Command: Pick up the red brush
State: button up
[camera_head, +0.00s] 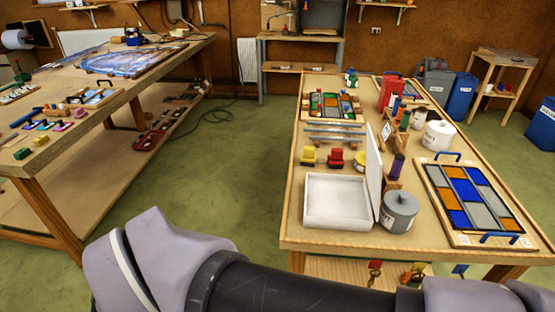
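A small red item (335,158) stands on the right workbench, just behind an open white box. It may be the red brush, but it is too small to tell for sure. A similar yellow item (308,156) stands just left of it, with a small gap between them. The red item is unobstructed from above. My arm links cross the bottom of the view, in front of the right workbench. My gripper is not in view.
The open white box (322,224) has its lid raised on the right. A grey lidded pot (398,213) and a leaded panel (470,198) are to its right. Grey bars (335,133) lie behind the red item. A left workbench (40,160) stands across clear green floor (215,180).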

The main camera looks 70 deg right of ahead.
aim_at(335, 161)
jog(key=i+z, duration=0.4)
jog(key=i+j+z, duration=0.2)
jog(key=i+z, duration=0.15)
jog(key=i, duration=0.2)
jog(key=i+j+z, duration=0.4)
jog(key=i+l+z, duration=0.25)
jog(key=z, duration=0.25)
jog(key=i+l+z, duration=0.15)
jog(key=i+z, duration=0.15)
jog(key=z, duration=0.2)
jog(key=i+z, duration=0.3)
jog(key=z, duration=0.15)
jog(key=i+z, duration=0.35)
jog(key=z, duration=0.15)
jog(key=i+j+z, duration=0.2)
jog(key=z, duration=0.3)
jog(key=i+j+z, duration=0.3)
jog(key=z, duration=0.2)
jog(key=i+j+z, duration=0.15)
jog(key=j+z, duration=0.35)
jog(key=i+z, duration=0.3)
jog(key=z, duration=0.15)
jog(key=i+z, duration=0.3)
jog(key=z, duration=0.15)
